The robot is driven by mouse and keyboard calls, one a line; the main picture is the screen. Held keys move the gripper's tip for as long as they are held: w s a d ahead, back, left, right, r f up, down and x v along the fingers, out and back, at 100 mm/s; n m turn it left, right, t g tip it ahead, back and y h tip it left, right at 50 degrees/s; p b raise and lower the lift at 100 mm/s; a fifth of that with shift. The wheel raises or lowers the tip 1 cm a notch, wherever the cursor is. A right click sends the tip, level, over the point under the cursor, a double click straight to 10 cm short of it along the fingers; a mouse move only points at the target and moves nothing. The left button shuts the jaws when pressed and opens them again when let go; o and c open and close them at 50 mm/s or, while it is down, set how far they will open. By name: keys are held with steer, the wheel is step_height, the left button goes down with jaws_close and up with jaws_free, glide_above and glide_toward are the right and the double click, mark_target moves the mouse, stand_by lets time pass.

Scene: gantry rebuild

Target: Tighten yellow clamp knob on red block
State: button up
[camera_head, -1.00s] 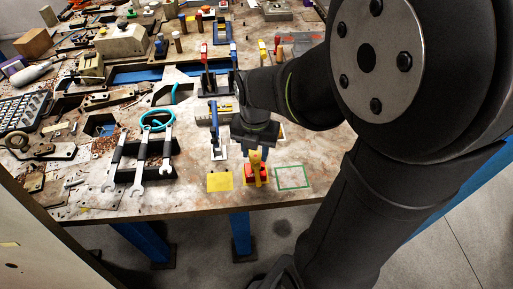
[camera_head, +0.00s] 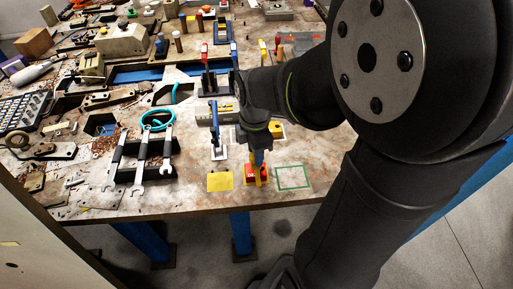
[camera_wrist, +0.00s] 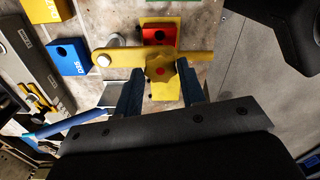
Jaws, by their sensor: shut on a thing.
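The red block (camera_head: 250,172) sits near the front edge of the bench, with a yellow clamp on it. In the wrist view the red block (camera_wrist: 158,33) shows behind the yellow clamp bar (camera_wrist: 110,56). The star-shaped yellow knob (camera_wrist: 161,71) has a red centre and sits between the blue fingertips of my gripper (camera_wrist: 160,92). My gripper is shut on the knob; the fingers' exact contact is partly hidden. In the head view my gripper (camera_head: 259,158) stands over the block and hides much of the clamp.
A yellow square (camera_head: 220,182) lies left of the block and a green outlined square (camera_head: 292,177) lies right. A blue-handled toggle clamp (camera_head: 216,135) stands close behind on the left. In the wrist view, blue (camera_wrist: 70,56) and yellow (camera_wrist: 45,8) blocks lie to the left.

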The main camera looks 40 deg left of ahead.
steer(key=m, duration=1.3)
steer(key=shift+m, duration=0.4)
steer(key=m, duration=1.2)
steer(key=shift+m, duration=0.3)
steer(key=m, duration=1.3)
steer(key=shift+a+r+m, duration=0.1)
steer(key=shift+m, duration=0.2)
steer(key=m, duration=1.2)
